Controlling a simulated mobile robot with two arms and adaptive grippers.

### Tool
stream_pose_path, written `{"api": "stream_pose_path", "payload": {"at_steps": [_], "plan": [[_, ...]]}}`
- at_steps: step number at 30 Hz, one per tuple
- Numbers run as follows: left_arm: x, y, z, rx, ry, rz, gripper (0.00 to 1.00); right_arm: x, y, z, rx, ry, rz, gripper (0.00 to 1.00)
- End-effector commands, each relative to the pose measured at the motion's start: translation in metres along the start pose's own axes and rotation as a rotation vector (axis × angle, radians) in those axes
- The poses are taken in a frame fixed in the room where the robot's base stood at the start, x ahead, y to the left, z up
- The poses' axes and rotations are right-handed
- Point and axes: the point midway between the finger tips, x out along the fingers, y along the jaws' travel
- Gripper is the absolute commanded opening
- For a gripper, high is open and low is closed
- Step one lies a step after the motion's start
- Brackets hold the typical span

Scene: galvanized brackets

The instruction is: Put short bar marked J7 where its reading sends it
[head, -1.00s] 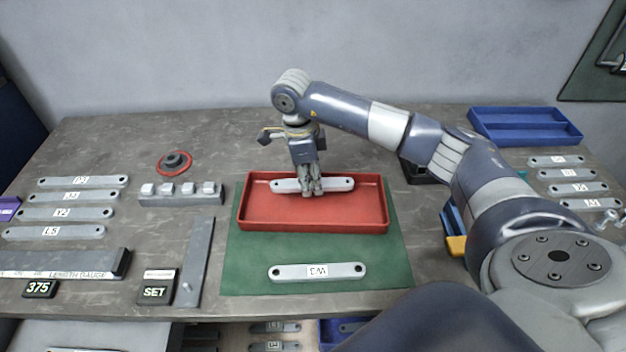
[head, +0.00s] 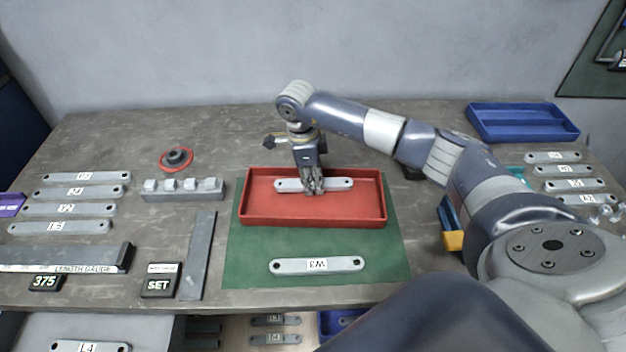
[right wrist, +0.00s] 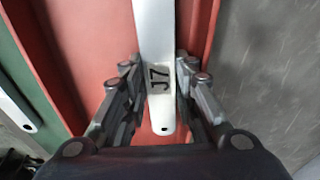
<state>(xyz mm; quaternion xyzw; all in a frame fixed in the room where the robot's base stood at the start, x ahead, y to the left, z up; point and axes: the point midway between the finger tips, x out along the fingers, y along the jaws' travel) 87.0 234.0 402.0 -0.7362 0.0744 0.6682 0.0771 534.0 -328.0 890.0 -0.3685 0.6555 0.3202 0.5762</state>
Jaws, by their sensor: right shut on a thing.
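The short bar marked J7 (right wrist: 155,45) is a grey metal bar with a hole near its end; its label reads clearly in the right wrist view. My right gripper (right wrist: 160,98) is shut on it, one finger on each side near the label. In the head view the bar (head: 290,185) lies level, left to right, over the red tray (head: 241,210), with my right gripper (head: 314,189) around its middle. I cannot tell whether the bar touches the tray floor. My left gripper is not in view.
A labelled bar (head: 290,266) lies on the green mat (head: 385,262) in front of the tray. Several bars, a length gauge (head: 60,257) and a SET block (head: 160,281) are at left. A blue tray (head: 525,133) stands at back right, with more bars (head: 553,157) nearby.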

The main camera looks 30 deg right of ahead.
Motion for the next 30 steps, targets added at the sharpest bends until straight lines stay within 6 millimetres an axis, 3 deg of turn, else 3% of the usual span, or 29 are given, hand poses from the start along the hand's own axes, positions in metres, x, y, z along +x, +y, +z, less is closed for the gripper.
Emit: {"api": "stream_pose_path", "payload": {"at_steps": [1, 8, 9, 10, 23, 28, 30], "plan": [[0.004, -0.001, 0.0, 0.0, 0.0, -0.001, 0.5, 0.011, 0.004, 0.0, -0.002, 0.007, 0.01, 0.0], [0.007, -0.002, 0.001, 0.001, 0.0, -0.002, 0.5, 0.016, 0.005, 0.001, -0.002, 0.008, 0.013, 0.0], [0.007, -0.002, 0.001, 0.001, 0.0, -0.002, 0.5, 0.017, 0.005, 0.001, -0.002, 0.009, 0.014, 0.31], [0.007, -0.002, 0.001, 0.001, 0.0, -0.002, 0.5, 0.017, 0.006, 0.001, -0.002, 0.009, 0.014, 0.35], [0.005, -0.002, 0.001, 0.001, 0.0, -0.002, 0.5, 0.015, 0.006, 0.002, -0.005, 0.007, 0.016, 0.35], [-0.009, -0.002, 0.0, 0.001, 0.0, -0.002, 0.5, -0.001, 0.006, 0.0, -0.007, 0.007, 0.017, 0.35], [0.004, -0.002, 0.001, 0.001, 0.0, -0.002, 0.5, -0.013, 0.004, 0.002, -0.006, 0.003, 0.009, 0.35]]}}
